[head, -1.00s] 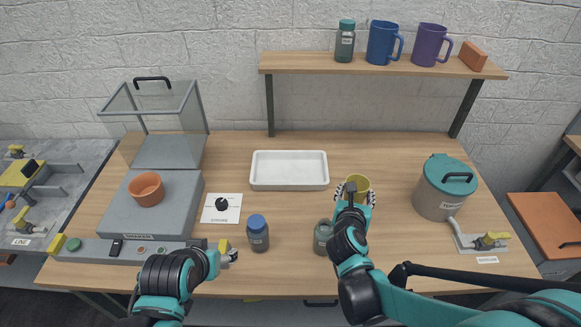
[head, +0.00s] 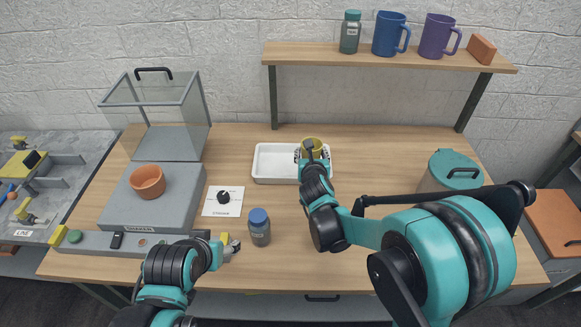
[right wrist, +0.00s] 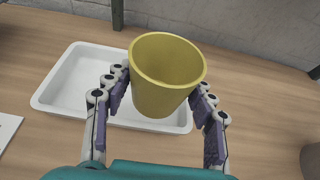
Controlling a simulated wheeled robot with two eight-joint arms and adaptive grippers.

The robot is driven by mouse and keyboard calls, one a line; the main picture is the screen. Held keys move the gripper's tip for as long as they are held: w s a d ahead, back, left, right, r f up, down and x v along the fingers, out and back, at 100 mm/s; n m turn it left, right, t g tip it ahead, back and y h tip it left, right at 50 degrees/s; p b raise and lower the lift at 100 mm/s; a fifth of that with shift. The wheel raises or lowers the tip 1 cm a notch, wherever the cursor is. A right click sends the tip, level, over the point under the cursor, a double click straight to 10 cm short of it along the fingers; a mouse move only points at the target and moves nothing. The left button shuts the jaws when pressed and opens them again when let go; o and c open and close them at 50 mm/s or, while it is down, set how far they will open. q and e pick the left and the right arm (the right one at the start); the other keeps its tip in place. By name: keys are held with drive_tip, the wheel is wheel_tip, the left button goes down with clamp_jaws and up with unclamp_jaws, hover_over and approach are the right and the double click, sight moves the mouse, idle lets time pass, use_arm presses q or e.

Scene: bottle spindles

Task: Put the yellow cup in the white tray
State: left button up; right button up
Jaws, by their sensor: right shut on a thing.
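The yellow cup (head: 312,145) is upright in my right gripper (head: 312,158), whose fingers press on it from both sides. In the right wrist view the cup (right wrist: 166,80) is between the purple-padded fingers of that gripper (right wrist: 160,100), its open rim up. The white tray (head: 275,163) lies on the table below and behind it. The cup overlaps the tray's right part in both views; the tray (right wrist: 62,88) looks empty where visible. How high the cup is above it is hard to tell. My left gripper (head: 232,248) is low at the table's front left; its fingers are small and unclear.
A blue-capped bottle (head: 259,228) stands in front of the tray. A dial card (head: 223,201) and a grey shaker with an orange bowl (head: 147,181) are at left.

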drive_tip(key=b, duration=0.4)
hover_over(284, 168)
wheel_tip(284, 168, down, 7)
drive_tip(key=shift+w, duration=0.1)
use_arm(q)
drive_tip(key=shift+f+b, duration=0.9)
drive_tip(key=shift+f, duration=2.1)
use_arm(e)
drive_tip(key=shift+f, duration=1.85)
use_arm(q)
drive_tip(key=shift+f, duration=0.2)
use_arm(e)
drive_tip(key=shift+f, duration=0.2)
drive_tip(key=o, duration=1.2)
drive_tip(key=shift+c, duration=0.2)
